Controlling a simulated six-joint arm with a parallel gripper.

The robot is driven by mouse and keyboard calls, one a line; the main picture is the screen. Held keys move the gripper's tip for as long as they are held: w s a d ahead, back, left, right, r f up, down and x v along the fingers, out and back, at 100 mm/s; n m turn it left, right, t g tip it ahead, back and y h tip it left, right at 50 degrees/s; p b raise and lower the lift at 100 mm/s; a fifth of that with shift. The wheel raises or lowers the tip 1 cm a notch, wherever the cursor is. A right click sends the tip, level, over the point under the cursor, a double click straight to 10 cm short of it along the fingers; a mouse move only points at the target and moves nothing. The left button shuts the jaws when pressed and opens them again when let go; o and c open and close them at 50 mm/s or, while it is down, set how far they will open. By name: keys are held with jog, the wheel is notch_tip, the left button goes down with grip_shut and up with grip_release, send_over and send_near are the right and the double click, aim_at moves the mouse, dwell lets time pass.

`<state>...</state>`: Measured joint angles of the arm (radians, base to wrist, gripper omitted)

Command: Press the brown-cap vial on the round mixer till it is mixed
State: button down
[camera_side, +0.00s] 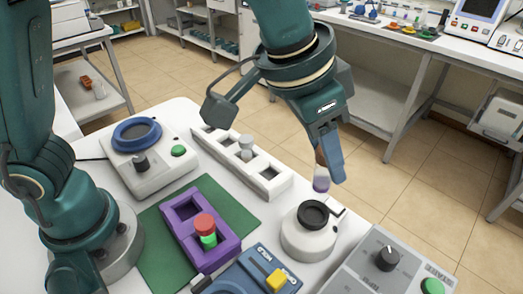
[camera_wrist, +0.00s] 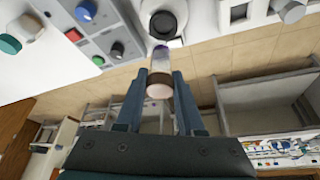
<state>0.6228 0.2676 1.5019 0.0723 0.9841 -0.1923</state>
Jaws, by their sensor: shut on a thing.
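My gripper (camera_side: 328,160) is shut on the brown-cap vial (camera_side: 321,182), which hangs nearly upright with purple liquid low in it. The brown cap sits between the fingers and is partly hidden in the side view. In the wrist view the vial (camera_wrist: 160,62) shows between both fingertips (camera_wrist: 160,80), its cap toward the camera. The round mixer (camera_side: 308,241), white with a black cup on top, stands just below and left of the vial. The vial looks apart from the cup. The mixer (camera_wrist: 163,20) is also at the top of the wrist view.
A purple rack (camera_side: 198,246) with a red-cap green vial stands on a green mat (camera_side: 228,205). A white rack (camera_side: 268,183) holds a grey-capped piece. A blue-ringed device (camera_side: 137,134), a blue device (camera_side: 250,275) and a grey knobbed device (camera_side: 372,277) stand around.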

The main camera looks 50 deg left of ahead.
aim_at(319, 190)
jog(key=shift+f, duration=3.05)
jog(key=shift+f, duration=0.45)
dwell(2.1)
jog(key=shift+r, duration=0.1)
dwell(0.7)
jog(key=shift+r, duration=3.45)
